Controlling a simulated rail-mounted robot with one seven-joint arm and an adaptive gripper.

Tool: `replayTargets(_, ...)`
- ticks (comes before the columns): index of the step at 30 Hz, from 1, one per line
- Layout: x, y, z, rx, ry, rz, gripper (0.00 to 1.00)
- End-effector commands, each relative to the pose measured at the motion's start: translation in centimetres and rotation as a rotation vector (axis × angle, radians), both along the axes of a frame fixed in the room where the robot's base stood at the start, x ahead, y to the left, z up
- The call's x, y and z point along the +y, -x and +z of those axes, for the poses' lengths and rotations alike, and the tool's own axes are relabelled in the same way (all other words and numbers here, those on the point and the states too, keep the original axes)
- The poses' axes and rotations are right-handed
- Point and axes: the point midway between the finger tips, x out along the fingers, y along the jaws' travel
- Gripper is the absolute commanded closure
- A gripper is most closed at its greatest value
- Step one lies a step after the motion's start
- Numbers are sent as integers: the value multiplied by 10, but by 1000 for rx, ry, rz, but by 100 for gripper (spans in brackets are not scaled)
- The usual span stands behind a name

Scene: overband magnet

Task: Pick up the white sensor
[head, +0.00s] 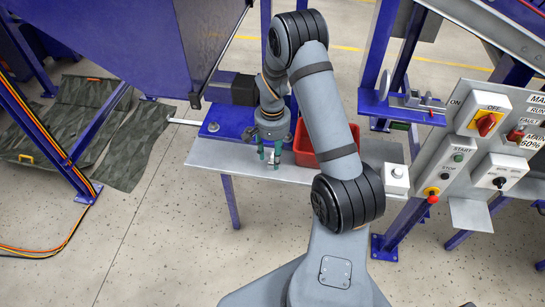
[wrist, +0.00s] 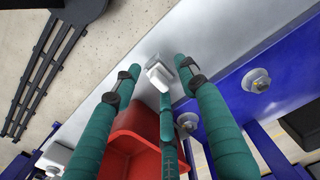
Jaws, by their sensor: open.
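A small white block, which looks like the white sensor (wrist: 158,78), lies on the grey metal table (wrist: 150,50) in the wrist view, with a grey block-like part right beside it. My gripper (wrist: 157,68) has teal fingers and is open, with the fingertips spread around the white sensor. I cannot tell whether any finger touches it. There the sensor is mostly hidden by the fingers.
The red bin (head: 303,152) stands close to the right of my gripper. A white box with a round knob (head: 397,174) sits at the table's right end, beside a control panel (head: 462,155). A blue plate with bolts (wrist: 240,100) lies close to the fingers.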

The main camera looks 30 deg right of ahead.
Motion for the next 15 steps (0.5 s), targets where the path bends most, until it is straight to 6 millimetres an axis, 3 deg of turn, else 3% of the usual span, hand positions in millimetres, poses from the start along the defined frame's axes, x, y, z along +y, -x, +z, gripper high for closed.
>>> replayTargets(7, 0, 0, -2, -1, 0, -2, 58)
replayTargets(15, 0, 0, -2, -1, 0, -2, 73)
